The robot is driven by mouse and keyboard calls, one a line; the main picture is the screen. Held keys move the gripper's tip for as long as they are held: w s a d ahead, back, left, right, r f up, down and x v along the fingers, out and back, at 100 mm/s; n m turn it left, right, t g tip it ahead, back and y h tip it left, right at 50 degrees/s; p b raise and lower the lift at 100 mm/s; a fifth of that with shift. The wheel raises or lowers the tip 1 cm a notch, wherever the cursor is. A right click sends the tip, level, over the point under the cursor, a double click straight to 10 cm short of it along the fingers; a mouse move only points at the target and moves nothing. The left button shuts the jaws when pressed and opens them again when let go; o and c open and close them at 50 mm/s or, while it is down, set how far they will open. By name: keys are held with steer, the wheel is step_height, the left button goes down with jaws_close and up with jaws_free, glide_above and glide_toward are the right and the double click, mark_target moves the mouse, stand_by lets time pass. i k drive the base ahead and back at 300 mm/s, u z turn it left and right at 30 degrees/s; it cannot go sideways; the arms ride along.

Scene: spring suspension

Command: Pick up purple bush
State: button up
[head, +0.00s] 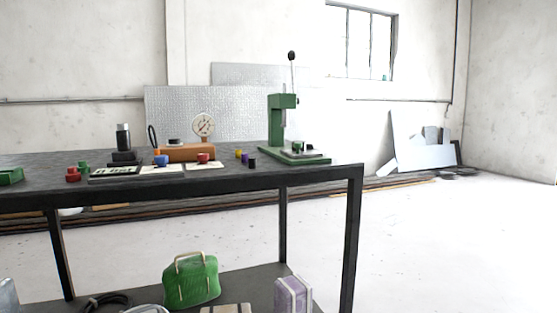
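A small purple bush (245,158) sits on the dark workbench (310,182), left of the green press. A small yellow piece (238,153) is just behind it on the left, and a small black piece (252,163) is just in front on the right. The three stand close together; whether they touch is too small to tell. My gripper is not in view.
A green lever press (278,120) stands right of the bush. A dial gauge on a wooden base (185,153), a red piece (203,158) and a blue piece (161,161) are to the left. Below are a green bag (191,283) and purple case (292,295). Floor at right is clear.

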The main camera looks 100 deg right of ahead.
mark_target(245, 157)
steer(key=z, duration=3.15)
